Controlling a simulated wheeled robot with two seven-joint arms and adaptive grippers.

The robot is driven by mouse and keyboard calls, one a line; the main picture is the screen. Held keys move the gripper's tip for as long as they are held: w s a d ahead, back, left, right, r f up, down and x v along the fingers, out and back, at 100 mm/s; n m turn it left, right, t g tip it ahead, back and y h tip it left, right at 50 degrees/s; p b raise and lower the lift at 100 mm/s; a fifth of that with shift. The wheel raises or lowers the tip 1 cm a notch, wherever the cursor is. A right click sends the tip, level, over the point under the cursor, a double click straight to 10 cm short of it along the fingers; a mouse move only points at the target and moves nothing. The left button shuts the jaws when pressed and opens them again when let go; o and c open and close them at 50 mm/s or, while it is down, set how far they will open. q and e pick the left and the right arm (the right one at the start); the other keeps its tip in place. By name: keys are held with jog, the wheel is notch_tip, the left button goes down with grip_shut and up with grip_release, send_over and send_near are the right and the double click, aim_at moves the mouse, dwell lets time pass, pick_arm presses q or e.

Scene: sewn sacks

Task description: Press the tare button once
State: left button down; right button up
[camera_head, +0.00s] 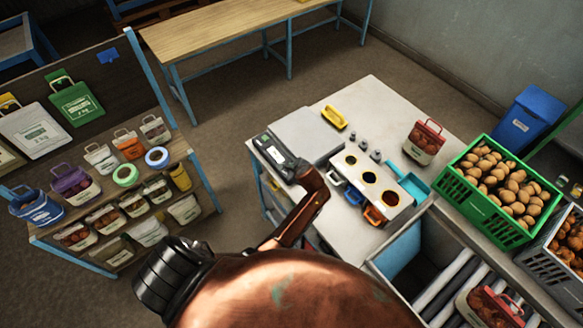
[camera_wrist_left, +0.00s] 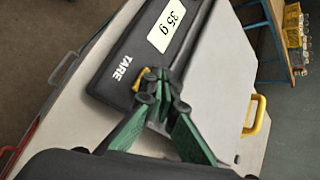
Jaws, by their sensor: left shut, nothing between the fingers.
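The scale (camera_head: 310,130) stands on the white worktop, with a grey weighing plate and a dark front housing. In the left wrist view the housing (camera_wrist_left: 130,50) has a display (camera_wrist_left: 167,26) reading 35 g and the word TARE. The small yellow-orange tare button (camera_wrist_left: 139,79) lies beside that word, partly covered by my fingers. My left gripper (camera_wrist_left: 157,84) is shut and empty, its green fingers together with the tips right at the button. I cannot tell whether they touch it. In the head view my left forearm reaches to the scale's front and hides part of it. My right gripper is not in view.
A white rack (camera_head: 372,185) with round holes, a yellow handle (camera_head: 334,117) and a red-and-white sack (camera_head: 424,142) share the worktop (camera_head: 378,102). A green crate (camera_head: 494,190) of potatoes stands to the right. Shelves with sewn sacks (camera_head: 75,103) stand at left.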

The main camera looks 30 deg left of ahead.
pick_arm(q)
jog(key=shift+f, duration=0.5)
dwell(0.5)
dwell(0.3)
jog(key=shift+r+p, duration=0.9)
jog(key=shift+p, duration=0.2)
notch_tip(320, 180, up, 3)
jog(key=p, duration=0.3)
jog(key=shift+f, duration=0.1)
jog(key=shift+r, duration=1.1)
